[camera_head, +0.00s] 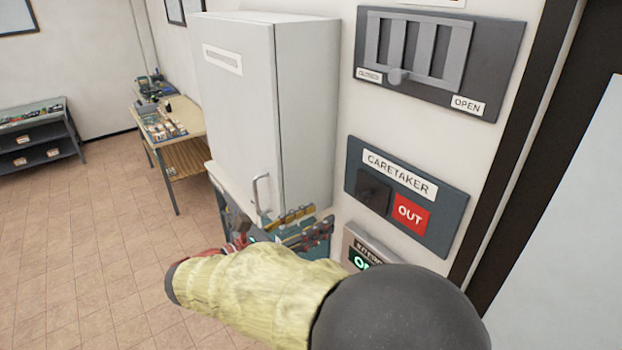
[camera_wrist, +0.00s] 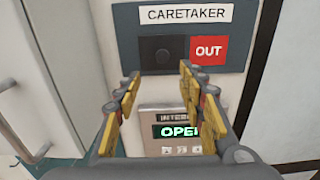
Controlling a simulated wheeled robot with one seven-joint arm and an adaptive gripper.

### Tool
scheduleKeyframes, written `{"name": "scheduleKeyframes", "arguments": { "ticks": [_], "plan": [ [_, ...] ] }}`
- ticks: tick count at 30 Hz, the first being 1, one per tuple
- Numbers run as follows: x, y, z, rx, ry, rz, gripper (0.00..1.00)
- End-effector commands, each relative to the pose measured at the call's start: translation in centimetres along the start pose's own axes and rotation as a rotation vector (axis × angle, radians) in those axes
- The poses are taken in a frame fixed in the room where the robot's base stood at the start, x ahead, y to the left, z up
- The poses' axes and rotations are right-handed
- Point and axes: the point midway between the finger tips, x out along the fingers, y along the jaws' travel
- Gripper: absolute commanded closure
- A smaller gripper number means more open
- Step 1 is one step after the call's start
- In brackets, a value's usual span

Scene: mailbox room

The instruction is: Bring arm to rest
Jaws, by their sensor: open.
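My gripper (camera_wrist: 158,95) is open in the wrist view, its yellow fingers apart with nothing between them. It points at the wall below a dark caretaker panel (camera_wrist: 235,22), which has a black knob and a red OUT sign. A grey box with a green OPEN display (camera_wrist: 178,131) shows between and behind the fingers. In the head view my gripper (camera_head: 312,222) is in front of the wall, left of the caretaker panel (camera_head: 452,216). My arm hides part of the display box (camera_head: 362,250) there.
A grey cabinet (camera_head: 240,100) with a handle stands close to the left of my gripper. A slotted panel (camera_head: 500,60) with a knob and an OPEN label is above the caretaker panel. A dark door frame (camera_head: 530,130) is at the right. Tiled floor (camera_head: 80,230) is free at the left.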

Motion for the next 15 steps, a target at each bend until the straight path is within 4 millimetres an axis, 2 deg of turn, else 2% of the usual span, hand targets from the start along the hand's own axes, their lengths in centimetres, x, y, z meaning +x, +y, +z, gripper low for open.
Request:
{"name": "scheduleKeyframes", "arguments": {
  "ticks": [3,5,8,10,15],
  "plan": [
    [0.0,0.2,-0.1,0.036,0.005,0.006,0.60],
    [0.0,0.6,-1.0,0.084,0.038,0.019,0.60],
    [-0.2,-0.2,-5.1,0.157,0.162,0.003,0.60],
    [-0.6,-1.6,-8.4,0.208,0.267,-0.033,0.60],
    [-1.7,-7.6,-15.7,0.434,0.562,-0.224,0.60]
  ]
}}
